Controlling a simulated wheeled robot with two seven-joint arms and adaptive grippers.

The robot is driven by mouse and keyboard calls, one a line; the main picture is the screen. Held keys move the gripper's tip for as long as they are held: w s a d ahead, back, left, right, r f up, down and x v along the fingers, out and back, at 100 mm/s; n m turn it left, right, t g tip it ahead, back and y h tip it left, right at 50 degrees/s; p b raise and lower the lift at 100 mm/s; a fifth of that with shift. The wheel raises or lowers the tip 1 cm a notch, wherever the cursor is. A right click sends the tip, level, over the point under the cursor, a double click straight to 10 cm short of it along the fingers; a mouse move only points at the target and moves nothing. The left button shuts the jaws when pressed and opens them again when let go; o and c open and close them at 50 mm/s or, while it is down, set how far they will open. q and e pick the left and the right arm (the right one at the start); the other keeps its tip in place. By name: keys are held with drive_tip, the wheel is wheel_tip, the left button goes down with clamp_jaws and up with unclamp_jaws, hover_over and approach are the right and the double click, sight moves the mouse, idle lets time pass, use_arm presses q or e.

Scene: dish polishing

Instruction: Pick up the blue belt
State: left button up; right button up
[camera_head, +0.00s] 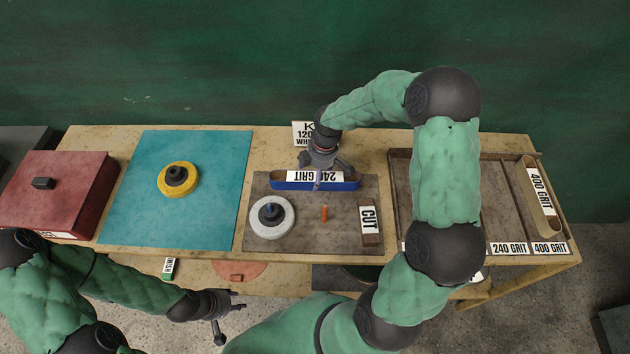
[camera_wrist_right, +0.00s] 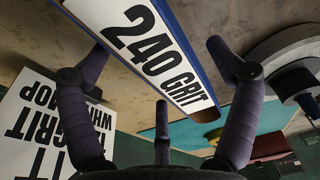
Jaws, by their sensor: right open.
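The blue belt (camera_head: 345,185), with a white "240 GRIT" label, lies across the back part of the dark board (camera_head: 350,226). The belt fills the upper middle of the right wrist view (camera_wrist_right: 209,115), running between my spread fingers. My right gripper (camera_head: 317,177) is above the belt, open, with fingers on its near and far sides; whether any finger touches it I cannot tell. My left gripper (camera_head: 230,313) is open and empty in front of the table's front edge, far from the belt.
A yellow wheel (camera_head: 192,187) sits on the teal mat (camera_head: 140,225). A red box (camera_head: 70,205) stands left; a partitioned tray holding a "400 GRIT" belt (camera_head: 527,179) stands right.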

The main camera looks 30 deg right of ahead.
drive_tip(key=shift+w+a+f, duration=0.1)
drive_tip(key=shift+f, duration=0.7)
drive_tip(key=c, duration=1.4)
drive_tip(key=shift+c, duration=0.2)
drive_tip(key=shift+r, duration=0.15)
drive_tip(key=shift+r, duration=0.55)
wheel_tip(320, 180, up, 2)
drive_tip(key=shift+a+r+p, duration=0.1)
drive_tip(key=shift+r+p, duration=0.15)
drive_tip(key=shift+p, duration=0.15)
drive_tip(key=s+a+r+p, duration=0.1)
drive_tip(key=s+a+r, duration=0.6)
drive_tip(key=s, duration=0.5)
wheel_tip(320, 180, up, 2)
drive_tip(key=shift+a+r+p, duration=0.15)
drive_tip(key=shift+p, duration=0.25)
